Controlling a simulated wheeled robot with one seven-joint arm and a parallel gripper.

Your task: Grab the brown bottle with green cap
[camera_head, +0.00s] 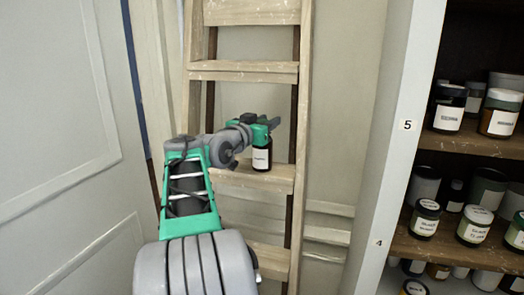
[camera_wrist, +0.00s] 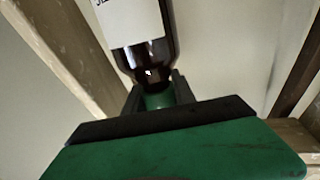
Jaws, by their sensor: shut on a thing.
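A brown bottle (camera_head: 262,158) with a white label stands upright at a step of the wooden ladder in the head view. I cannot tell whether its base touches the step. My gripper (camera_head: 262,128) is at the top of the bottle and hides its cap there. In the wrist view the brown bottle (camera_wrist: 146,45) shows its label and shoulder, with the green cap (camera_wrist: 159,100) between the dark fingers of my gripper (camera_wrist: 158,92). The fingers are shut on the cap.
The wooden ladder (camera_head: 243,71) leans at the wall, with rails either side of the bottle. A shelf unit (camera_head: 470,143) with several labelled jars stands at the right. A pale panelled door (camera_head: 60,120) is at the left.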

